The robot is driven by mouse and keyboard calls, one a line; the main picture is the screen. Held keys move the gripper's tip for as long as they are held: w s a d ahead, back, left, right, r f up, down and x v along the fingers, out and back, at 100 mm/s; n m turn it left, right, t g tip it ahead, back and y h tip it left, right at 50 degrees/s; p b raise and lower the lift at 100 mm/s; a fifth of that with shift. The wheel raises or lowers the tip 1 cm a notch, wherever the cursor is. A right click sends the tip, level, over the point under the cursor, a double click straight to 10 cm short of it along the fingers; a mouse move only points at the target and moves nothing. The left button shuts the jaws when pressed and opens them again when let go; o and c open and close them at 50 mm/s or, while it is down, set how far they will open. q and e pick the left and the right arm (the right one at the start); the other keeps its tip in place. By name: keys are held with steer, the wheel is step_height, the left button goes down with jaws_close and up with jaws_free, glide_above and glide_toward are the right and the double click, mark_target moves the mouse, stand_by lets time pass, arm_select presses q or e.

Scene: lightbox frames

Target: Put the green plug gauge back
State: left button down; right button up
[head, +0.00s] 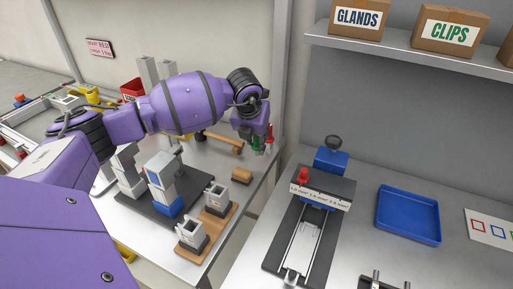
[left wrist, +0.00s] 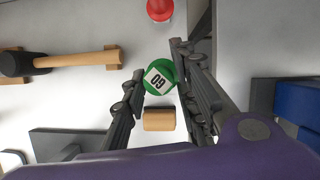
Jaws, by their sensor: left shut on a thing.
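The green plug gauge (left wrist: 160,76) has a round green end with a white label reading GO, seen end-on in the left wrist view. My left gripper (left wrist: 161,72) is shut on it, one finger on each side. In the head view the gripper (head: 256,143) hangs over the right end of the left table, and a bit of the green gauge (head: 256,142) shows below it. How far the gauge is above the table I cannot tell. A red round-topped piece (left wrist: 159,9) stands beyond it.
A mallet (left wrist: 80,61) and a small wooden block (left wrist: 159,119) lie on the left table (head: 190,269). Blocks on dark and wooden bases stand nearer. Across a gap, the right bench holds a railed fixture (head: 272,262) with a red knob (head: 304,176) and an empty-looking blue tray (head: 408,214).

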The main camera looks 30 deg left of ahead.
mark_target(256, 145)
arm_select(q)
steer(key=shift+w+a+f, duration=0.1)
steer(key=shift+w+f, duration=0.3)
steer(key=shift+f, duration=0.05)
steer(key=shift+w+f, duration=0.1)
steer(key=shift+f, duration=1.55)
steer(key=shift+f, duration=0.1)
steer(key=c, duration=1.4)
jaws_free()
steer(key=shift+f, duration=0.1)
steer(key=shift+r, duration=0.65)
steer(key=v, duration=1.1)
steer(key=shift+s, duration=0.25)
